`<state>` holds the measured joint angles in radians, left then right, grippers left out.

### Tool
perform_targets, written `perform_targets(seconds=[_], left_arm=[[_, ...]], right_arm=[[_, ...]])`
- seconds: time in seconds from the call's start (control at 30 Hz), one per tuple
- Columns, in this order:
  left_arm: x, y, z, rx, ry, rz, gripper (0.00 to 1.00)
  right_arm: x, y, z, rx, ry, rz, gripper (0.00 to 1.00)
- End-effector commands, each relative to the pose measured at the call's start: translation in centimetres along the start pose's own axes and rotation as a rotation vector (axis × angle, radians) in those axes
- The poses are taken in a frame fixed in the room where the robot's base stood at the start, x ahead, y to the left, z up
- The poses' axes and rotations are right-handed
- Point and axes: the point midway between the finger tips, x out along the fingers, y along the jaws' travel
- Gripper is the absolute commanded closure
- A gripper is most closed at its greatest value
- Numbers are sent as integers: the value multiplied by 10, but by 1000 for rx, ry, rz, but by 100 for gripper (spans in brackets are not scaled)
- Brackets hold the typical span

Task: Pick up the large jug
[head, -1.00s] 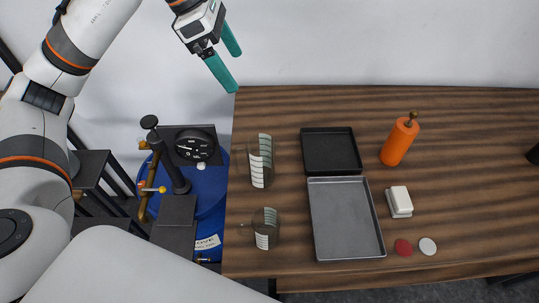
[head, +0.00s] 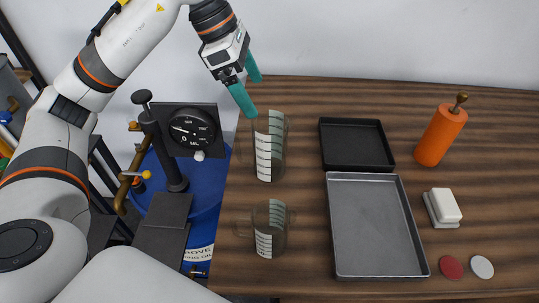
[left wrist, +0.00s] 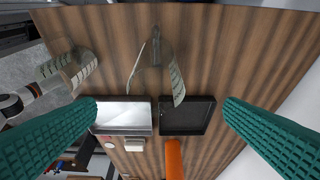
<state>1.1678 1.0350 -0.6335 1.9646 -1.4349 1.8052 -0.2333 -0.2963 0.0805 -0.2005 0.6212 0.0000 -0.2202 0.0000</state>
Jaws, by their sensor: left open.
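The large jug (head: 270,150) is clear with white measuring marks. It stands upright near the table's left edge, left of the black tray, and also shows in the left wrist view (left wrist: 175,80). A smaller clear jug (head: 270,230) stands nearer me, also seen at the left wrist view's left (left wrist: 85,68). My left gripper (head: 251,96) has teal fingers and is open and empty. It is above the table's back left corner, by the large jug's top in the head view; whether it touches is unclear. In the left wrist view the fingers (left wrist: 161,104) are wide apart. My right gripper is not in view.
A black tray (head: 355,163) and a grey tray (head: 332,225) lie right of the jugs. Farther right are an orange mill (head: 441,134), a white block (head: 444,206), and red (head: 451,267) and white (head: 482,267) discs. A gauge stand (head: 192,130) and blue drum (head: 205,225) stand left of the table.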

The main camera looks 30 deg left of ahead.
Motion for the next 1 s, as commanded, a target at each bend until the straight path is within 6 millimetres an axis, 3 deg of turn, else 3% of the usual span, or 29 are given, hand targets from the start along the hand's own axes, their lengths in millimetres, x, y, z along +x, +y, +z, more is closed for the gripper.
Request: perform_targets(seconds=[0.2,0.47,0.73,1.0], left_arm=[[38,1,0,1,-2,5,8],[60,2,-1,1,-1,3,8],[98,6,0,0,-2,5,8],[110,6,0,1,-1,1,8]], right_arm=[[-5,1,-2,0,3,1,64],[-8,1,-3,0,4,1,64],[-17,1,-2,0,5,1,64],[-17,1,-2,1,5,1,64]])
